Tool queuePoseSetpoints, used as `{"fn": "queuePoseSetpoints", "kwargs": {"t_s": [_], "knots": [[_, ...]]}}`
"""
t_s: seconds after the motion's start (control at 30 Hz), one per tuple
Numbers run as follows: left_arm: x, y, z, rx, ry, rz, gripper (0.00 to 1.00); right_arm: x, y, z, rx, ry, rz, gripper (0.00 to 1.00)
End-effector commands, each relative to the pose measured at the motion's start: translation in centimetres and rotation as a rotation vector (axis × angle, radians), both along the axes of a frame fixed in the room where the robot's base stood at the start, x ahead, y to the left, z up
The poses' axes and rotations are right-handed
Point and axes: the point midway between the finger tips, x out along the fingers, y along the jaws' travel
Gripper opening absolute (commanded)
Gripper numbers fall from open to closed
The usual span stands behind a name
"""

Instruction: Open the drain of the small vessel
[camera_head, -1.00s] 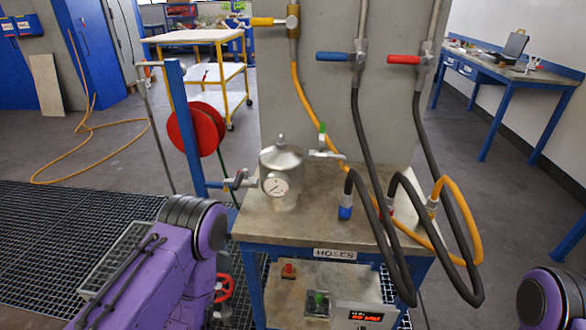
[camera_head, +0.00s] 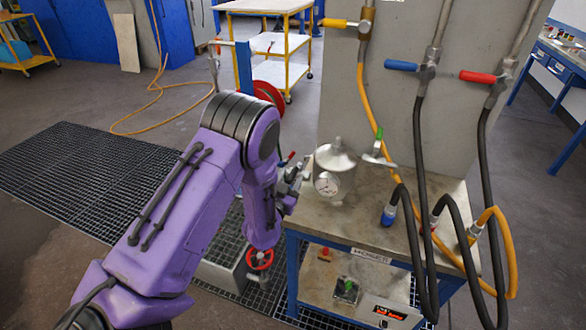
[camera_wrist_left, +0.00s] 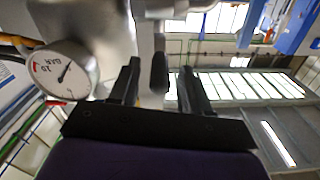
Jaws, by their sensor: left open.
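The small vessel (camera_head: 333,178) is a dull metal pot with a domed lid and a round dial gauge (camera_head: 326,184). It stands on the bench top. My left gripper (camera_head: 294,178) is at its left side, where the side valve is, and covers much of that valve. A small red handle end (camera_head: 291,156) shows just above the gripper. In the left wrist view my gripper (camera_wrist_left: 159,72) is open, with a dark lever-like piece (camera_wrist_left: 160,74) between the fingers; contact cannot be told. The gauge (camera_wrist_left: 60,70) is left of the fingers there. My right gripper is out of view.
A green-handled valve (camera_head: 379,146) is at the vessel's right. Black and orange hoses (camera_head: 437,250) loop over the bench's right side. A grey panel (camera_head: 400,110) stands behind the vessel. A red handwheel (camera_head: 259,259) is low, below my left forearm.

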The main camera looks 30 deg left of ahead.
Motion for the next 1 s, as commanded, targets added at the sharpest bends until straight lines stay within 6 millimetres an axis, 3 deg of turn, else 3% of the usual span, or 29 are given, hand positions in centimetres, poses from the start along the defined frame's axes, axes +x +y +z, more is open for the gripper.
{"fn": "queuePoseSetpoints", "kwargs": {"t_s": [0.2,0.47,0.63,1.0], "knots": [[2.7,0.7,0.0,-0.001,0.001,0.002,0.47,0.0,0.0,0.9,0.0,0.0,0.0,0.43],[2.9,0.7,-0.1,-0.002,0.003,0.002,0.47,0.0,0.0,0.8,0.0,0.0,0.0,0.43],[2.9,0.7,-0.1,-0.002,0.002,0.002,0.0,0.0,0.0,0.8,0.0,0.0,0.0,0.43],[3.6,-0.2,-0.2,-0.003,-0.002,-0.049,0.0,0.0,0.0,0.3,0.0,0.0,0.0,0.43]]}}
